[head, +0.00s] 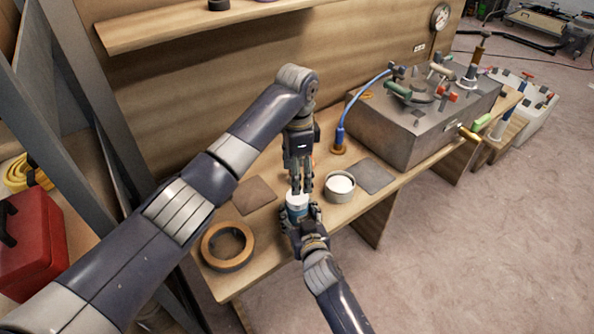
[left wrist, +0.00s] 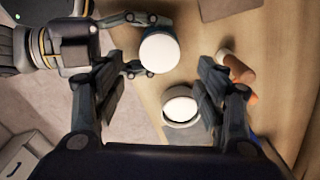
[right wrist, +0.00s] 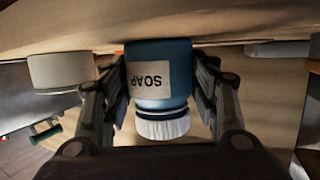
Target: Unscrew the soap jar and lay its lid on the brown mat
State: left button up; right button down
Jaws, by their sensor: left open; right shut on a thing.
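The soap jar (head: 296,213) is blue with a white lid (head: 297,199) and stands upright at the bench's front. In the right wrist view the jar (right wrist: 150,78) appears upside down, with its SOAP label, and the ribbed white lid (right wrist: 162,126) sits on its mouth. My right gripper (head: 301,218) is shut around the jar body from the front. My left gripper (head: 301,187) points down, open and empty, just above and behind the lid. In the left wrist view the lid (left wrist: 160,52) lies ahead of the spread fingers. The brown mat (head: 254,194) lies bare to the left.
A round tub with white contents (head: 340,187) stands close right of the jar, beside a grey mat (head: 376,177). A brown ring (head: 228,246) lies front left. A grey metal box (head: 420,115) with fittings fills the right end.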

aim_at(297, 198)
pick_arm(q)
notch_tip(297, 198, down, 8)
jog(key=shift+r, duration=0.1)
pick_arm(e)
jog(key=shift+f, duration=0.15)
pick_arm(q)
jog(key=shift+c, duration=0.5)
jog(key=c, duration=1)
jog(key=n, duration=0.6)
jog(key=shift+r, duration=0.2)
jog(key=shift+r, duration=1)
